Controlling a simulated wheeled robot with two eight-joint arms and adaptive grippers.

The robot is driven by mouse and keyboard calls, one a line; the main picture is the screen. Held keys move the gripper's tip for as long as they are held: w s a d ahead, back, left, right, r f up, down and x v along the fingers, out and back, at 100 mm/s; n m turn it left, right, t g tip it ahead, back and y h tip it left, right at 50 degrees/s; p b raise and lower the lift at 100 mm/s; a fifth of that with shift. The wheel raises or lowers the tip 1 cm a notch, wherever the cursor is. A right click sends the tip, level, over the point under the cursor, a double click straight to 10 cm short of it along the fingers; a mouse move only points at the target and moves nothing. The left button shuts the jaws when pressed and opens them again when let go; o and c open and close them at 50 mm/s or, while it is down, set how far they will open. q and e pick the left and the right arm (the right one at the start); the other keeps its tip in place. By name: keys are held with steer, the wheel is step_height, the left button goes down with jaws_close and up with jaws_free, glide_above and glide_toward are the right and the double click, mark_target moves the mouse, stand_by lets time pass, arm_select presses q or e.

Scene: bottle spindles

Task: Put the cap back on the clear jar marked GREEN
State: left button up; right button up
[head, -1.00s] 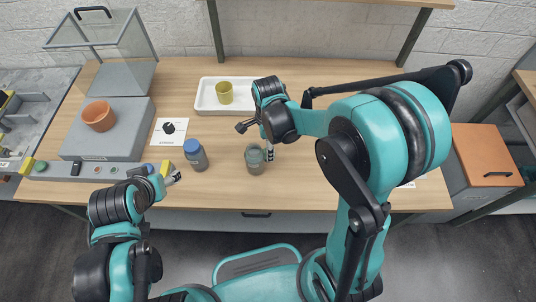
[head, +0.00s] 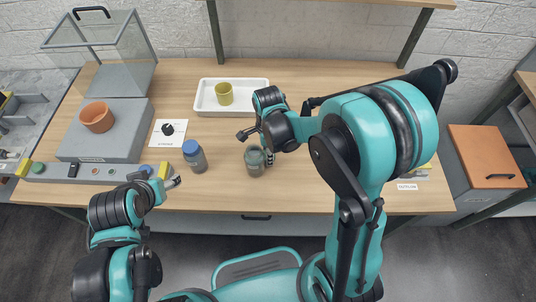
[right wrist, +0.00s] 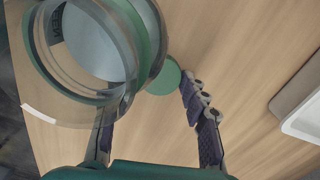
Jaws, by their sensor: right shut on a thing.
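The clear jar (head: 254,168) stands upright on the table near its front edge, greenish grey in the head view. In the right wrist view the jar (right wrist: 70,105) fills the upper left, with its round mouth toward the camera and partly readable lettering. A flat round green cap (right wrist: 163,79) shows beside it, between my right fingers and partly hidden by the jar. My right gripper (head: 268,157) is down at the jar's right side, shut on the cap; its left finger shows through the glass. My left gripper (head: 172,183) is low at the table's front left; its opening is unclear.
A blue-capped bottle (head: 195,158) stands left of the jar. A grey unit (head: 90,146) with an orange bowl (head: 97,117) is at left.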

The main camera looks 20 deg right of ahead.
steer(key=shift+r+p, duration=0.35)
steer(key=shift+r, duration=0.35)
steer(key=r, duration=0.1)
steer(key=r+p, duration=0.1)
steer(key=s+r, duration=0.1)
steer(key=shift+d+r+p, duration=0.25)
steer(key=shift+p, duration=0.05)
steer(key=s+d+r+p, duration=0.3)
steer(key=s+d+r, duration=0.2)
steer(key=s, duration=0.4)
steer(key=shift+s+r, duration=0.15)
steer(key=shift+r, duration=0.4)
